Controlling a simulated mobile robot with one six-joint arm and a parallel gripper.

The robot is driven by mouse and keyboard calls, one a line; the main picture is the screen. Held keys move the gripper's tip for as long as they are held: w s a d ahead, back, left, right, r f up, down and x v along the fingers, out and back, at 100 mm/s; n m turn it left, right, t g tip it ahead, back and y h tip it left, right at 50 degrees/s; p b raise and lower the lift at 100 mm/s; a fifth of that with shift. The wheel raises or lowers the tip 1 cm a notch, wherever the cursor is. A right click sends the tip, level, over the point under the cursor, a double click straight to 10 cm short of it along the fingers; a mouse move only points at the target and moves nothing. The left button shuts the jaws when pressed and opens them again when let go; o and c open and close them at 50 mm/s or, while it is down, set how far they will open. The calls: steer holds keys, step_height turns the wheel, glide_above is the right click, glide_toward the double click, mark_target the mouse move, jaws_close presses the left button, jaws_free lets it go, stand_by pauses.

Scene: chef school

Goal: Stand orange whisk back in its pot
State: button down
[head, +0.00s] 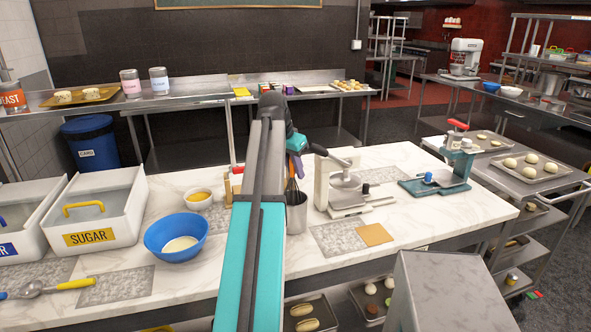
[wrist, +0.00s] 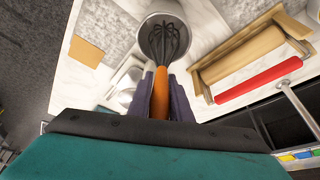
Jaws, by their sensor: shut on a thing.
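The whisk has an orange handle (wrist: 160,92) and dark wires (wrist: 164,40). My gripper (wrist: 164,88) is shut on the handle, wires pointing away from it. In the head view my gripper (head: 297,163) is just above the steel pot (head: 297,217), partly behind my arm, and the whisk (head: 291,191) hangs down at the pot's mouth. In the wrist view the wires overlap the round pot (wrist: 146,34). I cannot tell how far the wires are inside the rim.
A white press-like machine (head: 345,185) stands close right of the pot. A blue bowl (head: 176,236) and a small yellow-filled bowl (head: 198,199) are left.

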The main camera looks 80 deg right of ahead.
steer(key=c, duration=1.5)
jaws_free()
steer(key=shift+c, duration=0.2)
steer(key=shift+r, duration=0.1)
steer(key=b+v, duration=0.2)
steer(key=v, duration=1.1)
steer(key=shift+r, duration=0.25)
steer(key=shift+w+a, duration=0.15)
